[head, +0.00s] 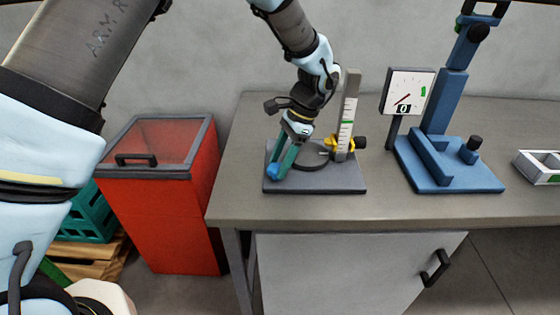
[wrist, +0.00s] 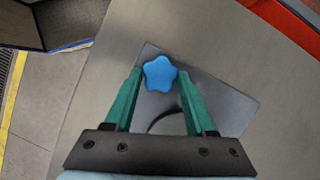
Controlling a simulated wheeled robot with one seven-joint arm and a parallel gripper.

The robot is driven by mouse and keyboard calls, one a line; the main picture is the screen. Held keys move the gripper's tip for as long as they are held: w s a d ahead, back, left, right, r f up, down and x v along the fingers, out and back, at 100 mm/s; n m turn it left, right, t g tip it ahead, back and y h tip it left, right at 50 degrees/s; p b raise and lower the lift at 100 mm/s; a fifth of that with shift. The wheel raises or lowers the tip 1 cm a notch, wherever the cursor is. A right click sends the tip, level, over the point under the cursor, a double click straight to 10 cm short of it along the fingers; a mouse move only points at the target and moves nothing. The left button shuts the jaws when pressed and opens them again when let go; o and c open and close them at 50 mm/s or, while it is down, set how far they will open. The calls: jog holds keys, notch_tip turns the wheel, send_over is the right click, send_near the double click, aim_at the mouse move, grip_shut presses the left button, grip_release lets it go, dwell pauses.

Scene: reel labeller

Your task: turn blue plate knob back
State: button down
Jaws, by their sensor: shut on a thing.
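The blue knob (wrist: 159,74) is star-shaped and sits at the corner of a dark grey plate (wrist: 225,93). In the head view the knob (head: 274,171) shows at the front left of the plate (head: 330,185). My gripper (wrist: 158,77) has green fingers, one on each side of the knob, and is shut on it. In the head view my gripper (head: 280,166) comes down onto the knob from above. The knob's underside and stem are hidden.
An upright scale post (head: 347,115) with a yellow clamp (head: 340,144) stands on the plate. To the right is a blue stand (head: 445,150) with a dial gauge (head: 407,92). A red bin (head: 165,220) stands left of the table (head: 385,207). The table's front strip is clear.

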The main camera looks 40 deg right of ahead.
dwell(0.3)
jog(key=shift+c, duration=1.2)
grip_release()
jog(key=b+v, duration=0.2)
jog(key=v, duration=0.8)
jog(key=shift+r+b, duration=0.35)
jog(key=shift+r, duration=0.05)
jog(key=shift+d, duration=0.1)
